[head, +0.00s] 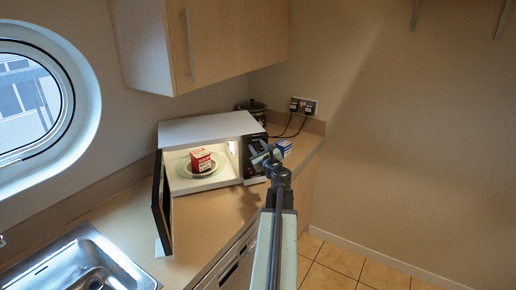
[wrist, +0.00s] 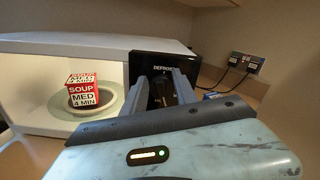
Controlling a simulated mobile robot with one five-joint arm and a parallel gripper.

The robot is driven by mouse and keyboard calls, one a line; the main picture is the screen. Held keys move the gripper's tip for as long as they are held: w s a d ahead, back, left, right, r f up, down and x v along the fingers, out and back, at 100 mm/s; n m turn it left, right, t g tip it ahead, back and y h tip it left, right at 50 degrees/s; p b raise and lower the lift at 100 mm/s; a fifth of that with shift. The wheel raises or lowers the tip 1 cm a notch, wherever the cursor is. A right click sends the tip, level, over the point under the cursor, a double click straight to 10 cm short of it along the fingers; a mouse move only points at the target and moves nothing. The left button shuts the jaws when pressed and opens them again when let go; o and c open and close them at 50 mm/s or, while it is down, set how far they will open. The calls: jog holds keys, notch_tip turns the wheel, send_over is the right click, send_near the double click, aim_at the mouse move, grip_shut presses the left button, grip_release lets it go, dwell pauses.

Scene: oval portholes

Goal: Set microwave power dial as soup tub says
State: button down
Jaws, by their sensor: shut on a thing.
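The soup tub (wrist: 83,91) is a red and white box reading "SOUP MED 4 MIN" in the wrist view. It sits on a pale plate (wrist: 58,108) inside the open microwave (head: 207,132); the head view also shows the tub (head: 202,161). The black control panel (wrist: 143,60) is at the right of the cavity, with "DEFROST" readable at its top. My gripper (wrist: 163,80) is at this panel, its fingers shut on the dark power dial (wrist: 160,92). The fingers hide most of the dial, and its pointer and other markings cannot be read. My gripper (head: 262,157) also covers the panel in the head view.
The microwave door (head: 161,205) stands open toward the front left. A sink (head: 85,265) is at the lower left. A blue box (head: 284,147) stands right of the microwave, and a dark pot (head: 252,107) behind it. Plugs (head: 303,105) are on the wall. The floor at right is clear.

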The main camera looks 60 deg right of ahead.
jog(key=n, duration=0.4)
jog(key=shift+w+a+f+n, duration=0.2)
jog(key=shift+a+n, duration=0.05)
jog(key=shift+n, duration=0.05)
jog(key=shift+a+f+n+b, duration=0.15)
jog(key=shift+n+b, duration=0.2)
jog(key=shift+n, duration=1.25)
jog(key=shift+w+n, duration=0.1)
jog(key=shift+n, duration=0.2)
jog(key=c, duration=1)
grip_release()
jog(key=v, duration=0.7)
jog(key=shift+s+a, duration=0.15)
jog(key=shift+s, duration=0.15)
